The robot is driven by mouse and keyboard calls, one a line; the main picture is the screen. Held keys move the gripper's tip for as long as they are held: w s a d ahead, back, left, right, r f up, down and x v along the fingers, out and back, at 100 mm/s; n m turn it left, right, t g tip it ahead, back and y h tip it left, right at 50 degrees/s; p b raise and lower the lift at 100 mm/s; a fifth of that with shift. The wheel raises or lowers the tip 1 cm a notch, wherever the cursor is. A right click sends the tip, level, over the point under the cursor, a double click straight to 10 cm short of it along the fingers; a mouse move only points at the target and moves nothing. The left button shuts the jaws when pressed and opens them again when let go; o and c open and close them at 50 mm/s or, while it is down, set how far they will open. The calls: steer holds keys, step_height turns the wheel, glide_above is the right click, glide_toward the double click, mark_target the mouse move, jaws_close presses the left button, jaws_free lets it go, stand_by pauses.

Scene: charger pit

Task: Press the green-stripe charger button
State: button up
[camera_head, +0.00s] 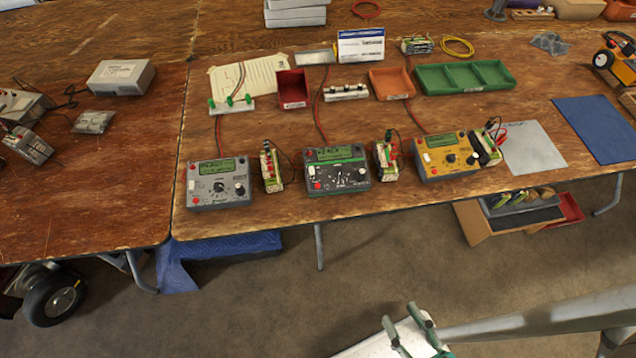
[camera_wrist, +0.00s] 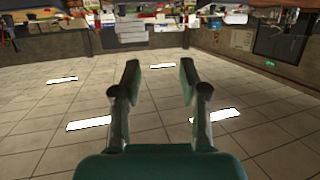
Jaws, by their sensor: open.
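The green-stripe charger (camera_head: 338,168) is the middle of three chargers along the table's front edge. It is dark, with a lit green screen, a green band along its top, a knob and a small red button (camera_head: 317,185) at its lower left. The grey charger (camera_head: 219,182) stands to its left and the yellow charger (camera_head: 447,155) to its right. My gripper (camera_head: 402,315) is at the bottom of the head view, in front of the table and well apart from the chargers. Its green fingers are spread and empty, as the wrist view (camera_wrist: 160,80) also shows.
Battery packs (camera_head: 270,167) with leads stand between the chargers. Behind them are a red bin (camera_head: 292,87), an orange tray (camera_head: 391,82) and a green tray (camera_head: 464,77). Floor (camera_head: 280,300) lies open before the table. The wrist view shows a tiled ceiling with lights.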

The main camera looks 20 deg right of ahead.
jaws_close()
stand_by(1.1)
